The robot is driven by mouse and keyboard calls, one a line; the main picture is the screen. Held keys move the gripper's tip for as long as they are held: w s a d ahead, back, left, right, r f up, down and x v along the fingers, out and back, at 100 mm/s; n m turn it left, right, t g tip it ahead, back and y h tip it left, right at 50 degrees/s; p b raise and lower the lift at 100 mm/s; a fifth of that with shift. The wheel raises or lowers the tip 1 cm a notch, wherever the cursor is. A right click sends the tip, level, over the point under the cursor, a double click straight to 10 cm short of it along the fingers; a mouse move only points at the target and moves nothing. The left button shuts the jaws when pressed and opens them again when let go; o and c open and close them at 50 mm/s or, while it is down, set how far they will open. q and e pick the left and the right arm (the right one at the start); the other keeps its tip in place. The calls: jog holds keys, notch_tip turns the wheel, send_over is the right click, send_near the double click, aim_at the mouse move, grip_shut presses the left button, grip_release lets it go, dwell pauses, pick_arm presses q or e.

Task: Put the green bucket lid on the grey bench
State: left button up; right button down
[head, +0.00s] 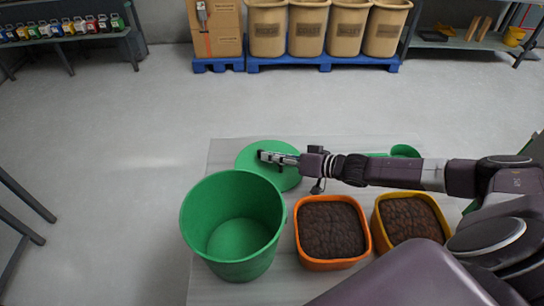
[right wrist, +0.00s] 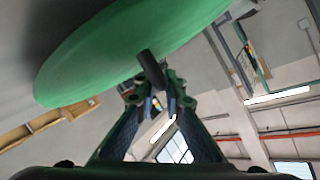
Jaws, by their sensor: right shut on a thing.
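The green bucket lid (head: 286,180) is a round disc above the far left part of a pale grey bench top (head: 222,154), behind the open green bucket (head: 231,222). I cannot tell whether the lid touches the bench. My right gripper (head: 268,156) reaches in from the right over the lid and is shut on it. In the right wrist view, the lid (right wrist: 130,45) appears as a large tilted disc, with a short dark bar (right wrist: 151,68) at the fingertips (right wrist: 160,98). My left gripper is not in view.
An orange-rimmed tub (head: 331,230) and a yellow-rimmed tub (head: 408,218), both with dark soil-like filling, stand right of the bucket. A green object (head: 404,151) lies partly hidden behind my arm. Tan bins stand on a blue pallet (head: 325,62) at the back. The floor between is clear.

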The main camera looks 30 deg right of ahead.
jog(key=c, duration=2)
grip_release()
jog(key=b+v, duration=0.1)
jog(key=v, duration=1)
jog(key=shift+f, duration=0.1)
jog(key=shift+s+d+r, duration=0.25)
jog(key=shift+s+r, duration=0.05)
jog(key=shift+s, duration=0.2)
